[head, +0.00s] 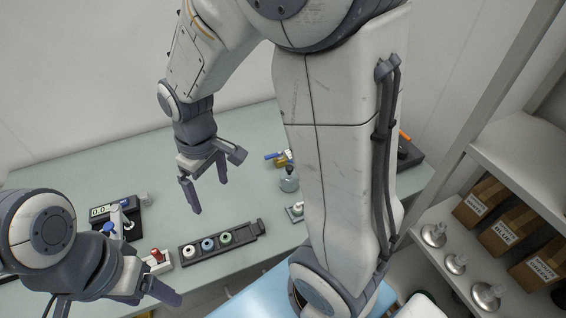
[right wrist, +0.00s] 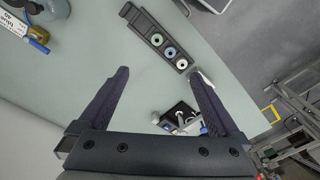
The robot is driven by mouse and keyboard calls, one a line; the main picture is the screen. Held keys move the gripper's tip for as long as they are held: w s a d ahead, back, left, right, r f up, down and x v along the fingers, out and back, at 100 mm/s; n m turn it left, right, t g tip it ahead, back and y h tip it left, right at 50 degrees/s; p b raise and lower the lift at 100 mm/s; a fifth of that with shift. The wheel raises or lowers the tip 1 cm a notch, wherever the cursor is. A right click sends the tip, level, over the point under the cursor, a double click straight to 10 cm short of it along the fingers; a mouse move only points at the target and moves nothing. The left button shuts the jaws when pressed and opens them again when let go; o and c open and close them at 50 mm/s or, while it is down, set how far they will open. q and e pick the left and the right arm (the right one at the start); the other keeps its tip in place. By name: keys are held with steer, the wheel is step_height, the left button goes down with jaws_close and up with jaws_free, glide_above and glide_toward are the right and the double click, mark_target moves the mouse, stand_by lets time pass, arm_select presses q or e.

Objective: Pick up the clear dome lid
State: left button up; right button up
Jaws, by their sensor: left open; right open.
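I cannot make out a clear dome lid for certain in either view. A small grey rounded object with a narrower top (head: 289,182) stands on the table beside my right arm; it is cut off at the top left of the right wrist view (right wrist: 42,10). My left gripper (head: 120,299) is open low at the front left, partly out of frame. My right arm hides part of the table.
A dark tray (head: 257,227) holds white, blue and green rings. A device with a display (head: 99,211) and a red-topped part (head: 156,256) are at left. Shiny domed pieces (head: 433,235) and boxes (head: 483,200) occupy the right shelves.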

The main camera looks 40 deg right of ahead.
steer(key=w+d+f+m, duration=0.1)
steer(key=w+d+f, duration=0.1)
steer(key=w+d, duration=0.35)
steer(key=m+p, duration=0.1)
steer(key=m, duration=0.1)
glide_above(289, 174)
steer(key=f, duration=0.8)
steer(key=shift+w+d+f, duration=0.1)
steer(key=shift+w+f, duration=0.2)
steer(key=shift+w, duration=0.1)
steer(key=f, duration=0.1)
steer(key=f+p, duration=0.1)
steer(key=f, duration=0.2)
steer(key=shift+s+d+f, duration=0.1)
steer(key=shift+d+f, duration=0.2)
steer(key=shift+f+p, duration=0.35)
steer(key=shift+f, duration=0.2)
steer(key=shift+f+p, duration=0.25)
steer(key=shift+p, duration=0.05)
steer(key=f, duration=0.1)
steer(key=f+p, duration=0.1)
steer(key=f, duration=0.1)
steer(key=shift+s+a+f+p, duration=0.1)
steer(key=shift+a+f+p, duration=0.1)
steer(key=shift+p, duration=0.1)
steer(key=shift+f, duration=0.55)
steer(key=c, duration=1.2)
steer(key=shift+c, duration=0.2)
steer(key=shift+r, duration=0.1)
